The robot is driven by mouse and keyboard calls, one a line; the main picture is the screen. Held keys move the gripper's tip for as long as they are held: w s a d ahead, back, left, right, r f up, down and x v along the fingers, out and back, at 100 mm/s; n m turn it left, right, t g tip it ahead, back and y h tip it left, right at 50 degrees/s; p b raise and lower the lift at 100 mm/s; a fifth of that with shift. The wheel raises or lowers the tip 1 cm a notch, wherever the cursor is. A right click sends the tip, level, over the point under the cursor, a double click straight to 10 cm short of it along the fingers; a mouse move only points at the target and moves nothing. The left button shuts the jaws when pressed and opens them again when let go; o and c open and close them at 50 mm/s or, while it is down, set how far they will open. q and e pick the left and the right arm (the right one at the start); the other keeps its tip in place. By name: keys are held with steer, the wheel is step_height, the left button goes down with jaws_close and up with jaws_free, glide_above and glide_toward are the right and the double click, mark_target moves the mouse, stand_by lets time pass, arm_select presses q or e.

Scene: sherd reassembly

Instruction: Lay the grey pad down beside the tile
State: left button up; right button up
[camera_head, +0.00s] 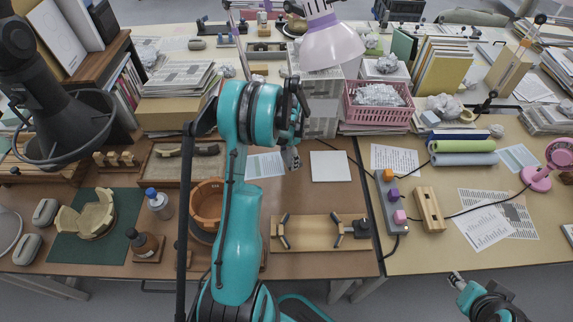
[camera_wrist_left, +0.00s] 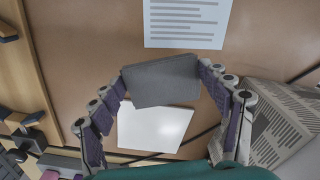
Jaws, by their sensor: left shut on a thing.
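My left gripper (camera_wrist_left: 162,82) is shut on the grey pad (camera_wrist_left: 160,78), which spans between its two purple-lined fingers. In the head view this gripper (camera_head: 291,157) is just left of the white square tile (camera_head: 330,166), and the pad is mostly hidden by the hand there. The tile lies flat on the brown desk. In the left wrist view the tile (camera_wrist_left: 155,130) shows below the pad, which overlaps its edge in the picture. The pad's height over the desk is hard to tell. My right gripper (camera_head: 458,281) is at the lower right, away from the tile; its jaw opening is unclear.
A wooden board with clamps (camera_head: 318,232) lies in front. An orange bowl (camera_head: 207,203) stands left behind my arm. A power strip (camera_head: 391,205) and cable are to the right.

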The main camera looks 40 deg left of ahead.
mark_target(286, 157)
arm_select(q)
steer(key=shift+s+a+f, duration=0.1)
steer(key=shift+a+f, duration=0.35)
steer(key=shift+a, duration=0.2)
step_height(286, 157, down, 3)
steer(key=shift+f+b, duration=0.1)
steer(key=shift+b, duration=0.7)
steer(key=shift+f, duration=0.4)
steer(key=shift+r, duration=0.1)
steer(key=shift+f, duration=0.2)
steer(key=o, duration=1.1)
steer(key=shift+r, duration=0.15)
